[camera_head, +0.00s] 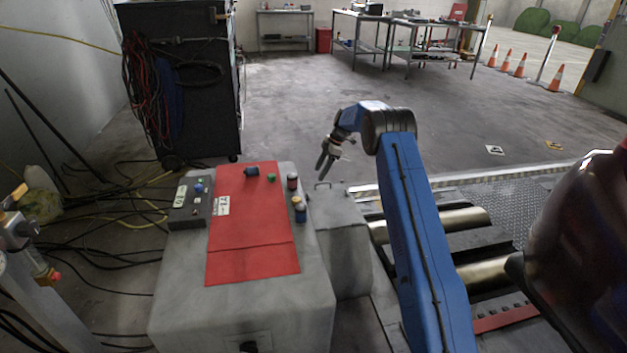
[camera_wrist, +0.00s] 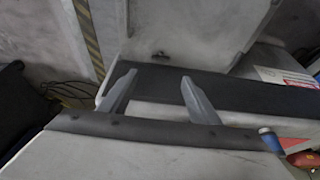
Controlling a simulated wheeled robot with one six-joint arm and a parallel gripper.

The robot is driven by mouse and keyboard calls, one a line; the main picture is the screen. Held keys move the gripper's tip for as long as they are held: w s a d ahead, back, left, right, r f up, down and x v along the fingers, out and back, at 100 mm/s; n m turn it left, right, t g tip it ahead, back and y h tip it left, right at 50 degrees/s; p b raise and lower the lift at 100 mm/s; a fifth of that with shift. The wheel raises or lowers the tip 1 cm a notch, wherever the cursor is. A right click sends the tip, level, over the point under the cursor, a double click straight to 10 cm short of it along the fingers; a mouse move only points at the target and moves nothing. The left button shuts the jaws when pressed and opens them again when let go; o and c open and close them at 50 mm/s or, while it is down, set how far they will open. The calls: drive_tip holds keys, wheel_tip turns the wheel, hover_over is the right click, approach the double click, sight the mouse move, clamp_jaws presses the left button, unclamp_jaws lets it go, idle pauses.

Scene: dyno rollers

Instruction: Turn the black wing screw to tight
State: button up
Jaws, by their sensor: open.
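My gripper (camera_head: 322,164) is in the air above the small grey box (camera_head: 345,237), right of the red-topped cabinet. In the wrist view its two fingers (camera_wrist: 158,78) are apart with nothing between them. A small dark piece (camera_wrist: 160,55) shows on a grey surface just beyond the fingertips; it may be the black wing screw, but its shape is too small to tell. In the head view a small dark loop-like piece (camera_head: 322,184) stands on top of the grey box, below my gripper. A black knob-like piece (camera_head: 250,346) sits on the cabinet's front at the lower frame edge.
The grey cabinet (camera_head: 175,305) carries a red mat (camera_head: 250,240), a control box (camera_head: 190,205) and several small cylinders. Cables cover the floor at left. A black tool cabinet (camera_head: 185,80) stands behind. The middle floor is clear.

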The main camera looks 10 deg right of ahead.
drive_tip(key=shift+v, duration=2.3)
drive_tip(key=s+r+m+t+h, duration=0.1)
drive_tip(key=s+r+m, duration=0.1)
drive_tip(key=s+r, duration=0.55)
drive_tip(key=s+r+m, duration=0.2)
drive_tip(key=s+r, duration=0.3)
drive_tip(key=r, duration=0.5)
drive_tip(key=s+a+r+m+t+h, duration=0.1)
drive_tip(key=s+r+m, duration=0.1)
drive_tip(key=s+r, duration=0.6)
drive_tip(key=s+r+m, duration=0.2)
drive_tip(key=s+r, duration=0.2)
drive_tip(key=s, duration=0.7)
drive_tip(key=s+r+m+t+h, duration=0.15)
drive_tip(key=s+m, duration=0.35)
drive_tip(key=s, duration=1.7)
drive_tip(key=s+f+m, duration=0.2)
drive_tip(key=s+f, duration=0.2)
drive_tip(key=s, duration=0.6)
drive_tip(key=s+f+m+t, duration=0.1)
drive_tip(key=s+f+m, duration=0.2)
drive_tip(key=s, duration=0.7)
drive_tip(key=shift+d+f+h, duration=0.45)
drive_tip(key=shift+f, duration=0.1)
